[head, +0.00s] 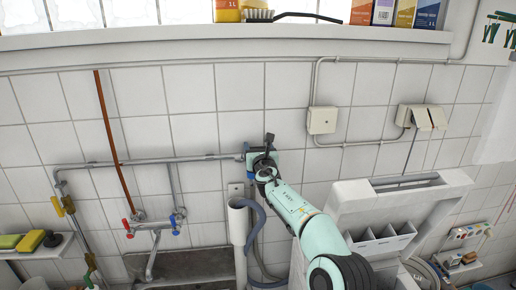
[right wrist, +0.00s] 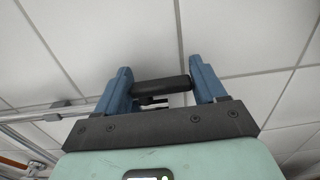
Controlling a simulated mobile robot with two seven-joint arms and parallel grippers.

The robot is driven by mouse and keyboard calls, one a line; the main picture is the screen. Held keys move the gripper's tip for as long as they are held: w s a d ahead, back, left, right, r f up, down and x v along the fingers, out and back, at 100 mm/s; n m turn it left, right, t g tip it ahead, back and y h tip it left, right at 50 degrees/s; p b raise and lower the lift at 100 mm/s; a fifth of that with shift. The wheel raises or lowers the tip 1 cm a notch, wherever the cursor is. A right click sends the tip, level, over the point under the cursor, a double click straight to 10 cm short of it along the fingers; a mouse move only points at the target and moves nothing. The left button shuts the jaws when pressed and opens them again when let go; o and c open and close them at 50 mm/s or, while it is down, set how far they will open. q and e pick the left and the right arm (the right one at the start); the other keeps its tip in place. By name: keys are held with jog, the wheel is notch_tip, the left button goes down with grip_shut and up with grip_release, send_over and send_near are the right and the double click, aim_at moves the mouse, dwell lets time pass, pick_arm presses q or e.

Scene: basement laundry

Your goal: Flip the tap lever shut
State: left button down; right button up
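The tap lever is a dark handle that shows as a black bar between the fingers in the right wrist view (right wrist: 160,87). It lies crosswise, its ends close to both fingers; whether it touches them I cannot tell. In the head view a dark upright piece (head: 269,139) shows at the wall by the end of the grey pipe, and I cannot tell if it is the lever or part of my gripper. My right gripper (head: 262,158) is at this spot, its blue fingers (right wrist: 160,90) spread apart. The tap body is mostly hidden behind it. My left gripper is out of view.
A mixer with red and blue handles (head: 154,224) is at left above a dark sink (head: 185,265). A grey standpipe with a hose (head: 240,222) is below my gripper. A white machine (head: 385,215) stands right. A shelf (head: 200,38) with boxes runs above.

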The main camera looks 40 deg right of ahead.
jog(key=shift+c, duration=1.1)
jog(key=shift+a+r+m+g+h+p, duration=0.15)
jog(key=shift+m+g+h+p, duration=0.1)
jog(key=shift+m+g+h, duration=0.15)
jog(key=shift+a+r+m+g+h+p, duration=0.1)
jog(key=shift+m+g+h+p, duration=0.15)
jog(key=shift+h, duration=0.25)
jog(key=shift+s+m+g+h+p, duration=0.2)
jog(key=shift+m+g+h+p, duration=0.1)
jog(key=shift+m+g+h, duration=0.6)
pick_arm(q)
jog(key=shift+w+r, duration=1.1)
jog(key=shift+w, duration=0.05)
pick_arm(e)
jog(key=shift+d+f, duration=0.1)
jog(key=o, duration=1)
jog(key=shift+c, duration=0.2)
jog(key=shift+f, duration=0.1)
